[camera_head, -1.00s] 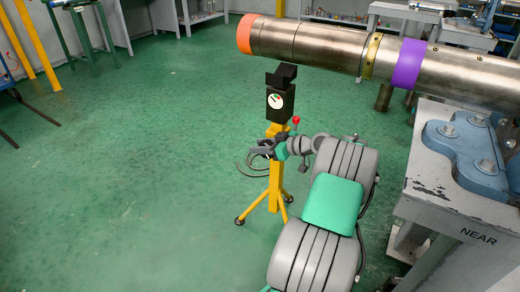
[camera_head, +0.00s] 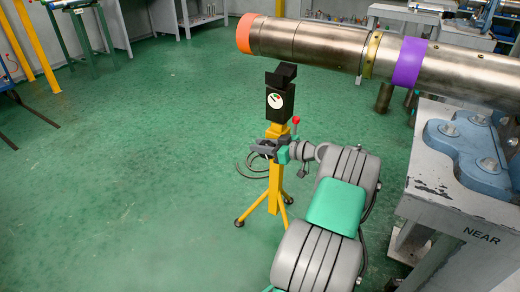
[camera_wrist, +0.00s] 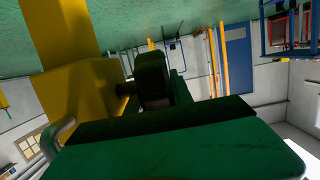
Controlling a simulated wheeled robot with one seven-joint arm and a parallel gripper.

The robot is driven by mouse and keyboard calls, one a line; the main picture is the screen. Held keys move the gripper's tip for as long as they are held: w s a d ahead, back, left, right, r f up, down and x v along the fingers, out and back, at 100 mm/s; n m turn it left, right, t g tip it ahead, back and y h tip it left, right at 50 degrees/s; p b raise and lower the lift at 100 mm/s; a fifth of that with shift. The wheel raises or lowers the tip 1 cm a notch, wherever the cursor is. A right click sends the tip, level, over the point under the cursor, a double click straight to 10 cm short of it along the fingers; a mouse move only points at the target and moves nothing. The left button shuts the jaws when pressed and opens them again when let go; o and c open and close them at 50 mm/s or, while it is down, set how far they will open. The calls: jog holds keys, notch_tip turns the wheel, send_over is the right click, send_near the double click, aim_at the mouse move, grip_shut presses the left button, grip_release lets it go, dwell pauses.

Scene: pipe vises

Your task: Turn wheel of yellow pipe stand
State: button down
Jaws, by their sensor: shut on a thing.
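The yellow pipe stand (camera_head: 274,185) stands upright on tripod legs, with a black head and a small round dial (camera_head: 275,101) below the long pipe. Thin dark curved rims of its wheel (camera_head: 245,165) show left of the yellow post, partly hidden by my gripper. My gripper (camera_head: 262,146) is at the post, just under the red knob (camera_head: 296,119), and is shut on the wheel. In the wrist view, the yellow stand (camera_wrist: 75,95) fills the left, and a dark rounded part (camera_wrist: 151,78) is close in front of my green gripper body. The exact grip contact is hidden.
A large metal pipe (camera_head: 320,45) with orange and purple bands runs above the stand, with a gap over its head. A grey bench (camera_head: 440,205) with a blue vise (camera_head: 470,150) stands at right. The green floor at left is clear.

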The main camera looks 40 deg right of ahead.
aim_at(272, 145)
jog(key=shift+r+t+y, duration=0.15)
jog(key=shift+t+y, duration=0.15)
jog(key=shift+t, duration=0.5)
jog(key=c, duration=1.4)
grip_release()
